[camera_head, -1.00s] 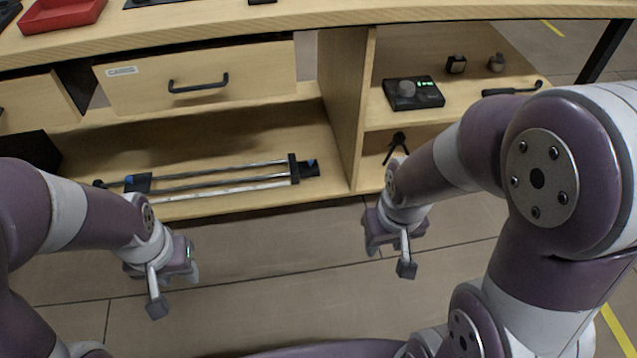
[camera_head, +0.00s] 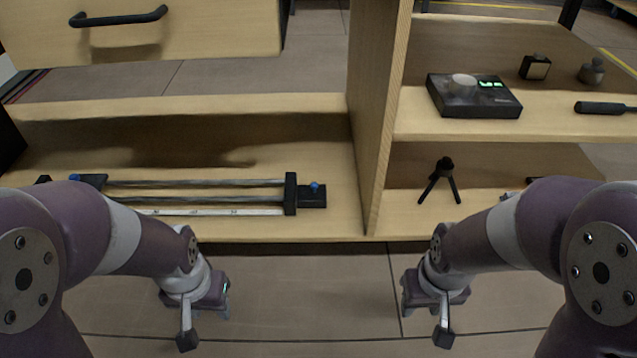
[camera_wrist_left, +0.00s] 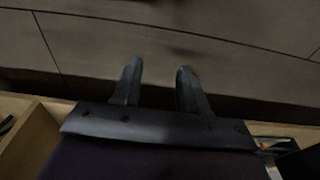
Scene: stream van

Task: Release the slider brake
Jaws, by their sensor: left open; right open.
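The camera slider (camera_head: 198,184) lies on the lower shelf, its silver rails running left to right. A black end block with a small blue knob (camera_head: 315,187) is at its right end. Another black block with a blue spot (camera_head: 75,178) is at its left end, partly hidden by my left arm. I cannot tell which part is the brake. My left gripper (camera_head: 193,318) is open and empty in front of the shelf, apart from the slider; its two fingers show in the left wrist view (camera_wrist_left: 157,70). My right gripper (camera_head: 437,318) is open and empty in front of the right-hand compartment.
A drawer (camera_head: 180,28) with a black handle is above the slider. An upright wooden divider (camera_head: 377,115) stands right of the slider. Beyond it are a black control box (camera_head: 475,97), small dark items and a mini tripod (camera_head: 440,180). Floor in front is clear.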

